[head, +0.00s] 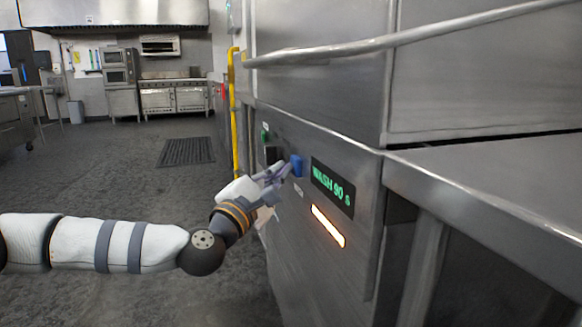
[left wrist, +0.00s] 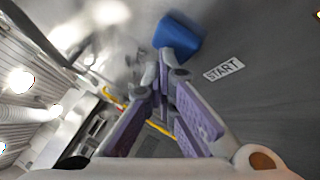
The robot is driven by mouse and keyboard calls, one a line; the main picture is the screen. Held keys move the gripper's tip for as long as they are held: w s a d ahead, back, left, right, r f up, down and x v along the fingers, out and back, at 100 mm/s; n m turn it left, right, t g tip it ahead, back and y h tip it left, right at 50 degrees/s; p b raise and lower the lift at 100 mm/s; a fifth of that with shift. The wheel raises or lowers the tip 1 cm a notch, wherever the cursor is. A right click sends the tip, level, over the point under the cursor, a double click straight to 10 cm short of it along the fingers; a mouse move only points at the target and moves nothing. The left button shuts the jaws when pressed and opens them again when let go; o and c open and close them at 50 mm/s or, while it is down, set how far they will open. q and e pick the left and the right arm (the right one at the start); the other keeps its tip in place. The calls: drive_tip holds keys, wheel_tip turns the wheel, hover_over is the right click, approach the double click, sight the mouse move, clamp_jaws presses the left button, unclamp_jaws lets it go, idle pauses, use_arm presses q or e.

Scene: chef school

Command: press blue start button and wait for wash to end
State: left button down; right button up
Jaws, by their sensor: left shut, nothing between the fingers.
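The blue start button (head: 297,165) sits on the front panel of the steel dishwasher (head: 290,228). In the left wrist view the blue button (left wrist: 179,36) is just beyond my fingertips, beside a label reading START (left wrist: 223,69). My left gripper (head: 284,171) is shut and empty, its tips at the button; it also shows in the left wrist view (left wrist: 168,68). I cannot tell how far the button is pushed in. The display (head: 333,188) reads "WASH 90 s" in green, and an orange light bar (head: 328,226) is lit below it. My right gripper is not in view.
A green button (head: 265,135) and a dark switch (head: 271,155) are left of the blue button. A steel handle bar (head: 400,40) runs above the panel. A steel counter (head: 490,190) stands at right. A yellow pipe (head: 234,110) stands behind. The floor at left is mostly clear.

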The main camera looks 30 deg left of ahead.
use_arm(q)
drive_tip(key=shift+s+a, duration=0.5)
drive_tip(key=shift+s, duration=0.1)
drive_tip(key=shift+a, duration=0.1)
drive_tip(key=s+a, duration=0.1)
drive_tip(key=s, duration=0.1)
drive_tip(key=s+a, duration=0.1)
drive_tip(key=a, duration=0.1)
drive_tip(key=shift+s, duration=0.4)
idle(0.4)
